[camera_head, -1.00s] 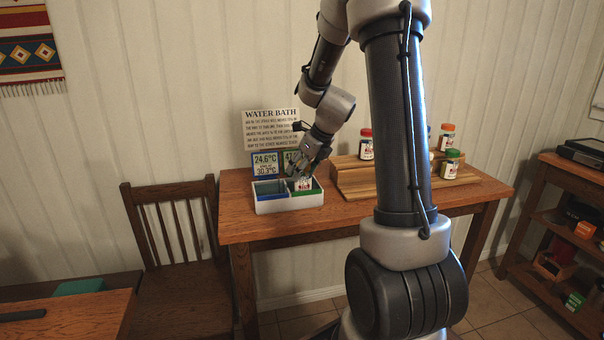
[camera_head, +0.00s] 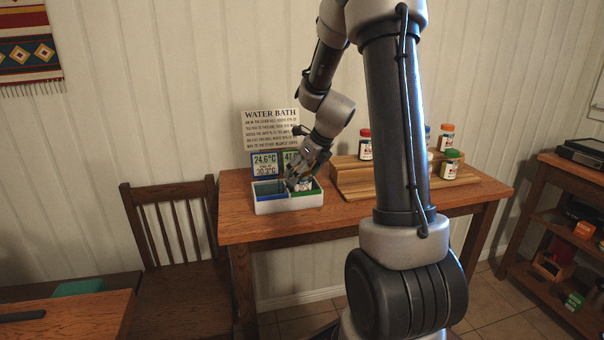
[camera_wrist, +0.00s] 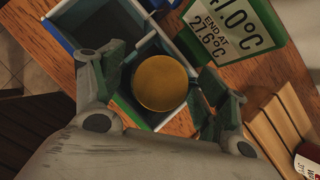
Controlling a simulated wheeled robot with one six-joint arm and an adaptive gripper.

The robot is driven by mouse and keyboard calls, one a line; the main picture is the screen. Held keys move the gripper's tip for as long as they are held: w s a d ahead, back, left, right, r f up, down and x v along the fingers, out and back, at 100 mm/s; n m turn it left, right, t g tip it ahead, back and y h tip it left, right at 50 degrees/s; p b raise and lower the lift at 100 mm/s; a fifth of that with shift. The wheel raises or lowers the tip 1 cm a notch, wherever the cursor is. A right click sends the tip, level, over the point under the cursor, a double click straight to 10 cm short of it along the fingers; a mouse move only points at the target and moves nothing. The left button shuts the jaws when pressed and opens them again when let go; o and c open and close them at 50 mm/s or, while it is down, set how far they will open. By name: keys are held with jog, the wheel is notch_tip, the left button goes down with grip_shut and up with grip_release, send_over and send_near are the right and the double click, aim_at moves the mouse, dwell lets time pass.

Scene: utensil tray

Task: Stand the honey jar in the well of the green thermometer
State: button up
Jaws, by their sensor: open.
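The honey jar, with a round gold lid (camera_wrist: 160,83), stands in the green-rimmed well (camera_wrist: 135,112), the right one of the white two-well bath (camera_head: 290,206). In the head view only a bit of the jar (camera_head: 304,186) shows below my gripper. The green thermometer (camera_wrist: 240,28) stands behind this well and reads about 41.0°C, end at 27.6°C. My gripper (camera_head: 304,178) is open, with its fingers (camera_wrist: 165,88) on either side of the lid. I cannot tell whether they touch the jar. The jar's base is hidden.
The left well is blue-rimmed (camera_wrist: 98,28), looks empty and has a blue thermometer (camera_head: 265,164) behind it. A water bath sign (camera_head: 271,130) stands at the back. A wooden stepped rack (camera_head: 352,182) with several jars is to the right.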

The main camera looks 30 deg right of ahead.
jog(key=v, duration=1.2)
jog(key=s+a+r+n+g, duration=0.15)
jog(key=s+a+n, duration=0.25)
jog(key=s+n, duration=0.4)
jog(key=s+a+r+n, duration=0.35)
jog(key=s+n, duration=0.25)
jog(key=n, duration=0.3)
jog(key=s+a+f+n+h, duration=0.1)
jog(key=s+f+n, duration=0.1)
jog(key=s+n, duration=0.9)
jog(key=n, duration=0.4)
jog(key=shift+a+h, duration=0.25)
jog(key=shift+h, duration=0.15)
